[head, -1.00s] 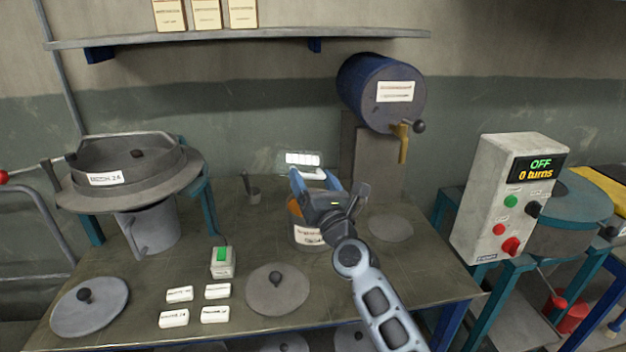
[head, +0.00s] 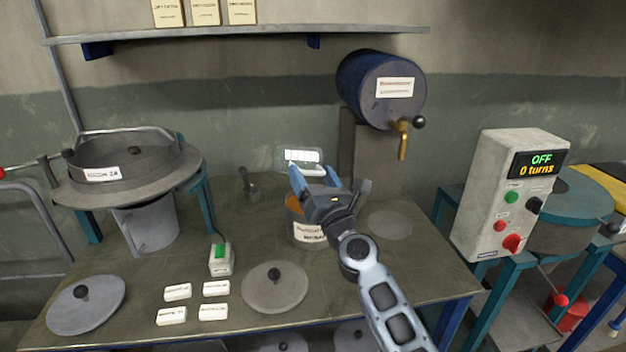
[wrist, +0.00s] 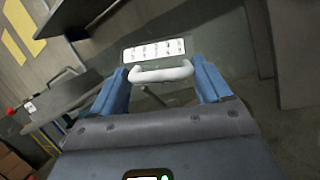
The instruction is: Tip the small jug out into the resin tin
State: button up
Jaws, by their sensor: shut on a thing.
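The small jug (head: 312,156) looks like a see-through vessel with a pale marked panel, just beyond my gripper (head: 314,182) in the head view. My gripper's blue fingers are shut on its white handle (wrist: 160,74), and the marked panel (wrist: 153,51) shows beyond it in the wrist view. The resin tin (head: 309,233) is a grey labelled can on the bench with orange showing at its upper left. My gripper is above the tin and hides most of its mouth. Whether the jug is over the mouth, how far it tilts and what it holds cannot be told.
A blue drum (head: 376,92) with a brass tap stands behind to the right. A green-button box (head: 221,262), white blocks (head: 178,292) and a knobbed lid (head: 275,289) lie in front. A large grey pan (head: 128,170) is at left, a control box (head: 510,195) at right.

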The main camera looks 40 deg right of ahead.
jog(key=shift+d+f+n+g+y+b, duration=0.1)
jog(key=shift+f+n+g+y+b, duration=0.75)
jog(key=shift+n, duration=3.25)
jog(key=shift+d+f+n+g+y+b, duration=0.3)
jog(key=shift+n+y+b, duration=1.1)
jog(key=shift+n, duration=2.7)
jog(key=shift+a+f+n+g+y+b, duration=0.3)
jog(key=shift+f+n+y+b, duration=0.8)
jog(key=shift+n, duration=3)
jog(key=shift+d+r, duration=0.1)
jog(key=shift+r, duration=0.3)
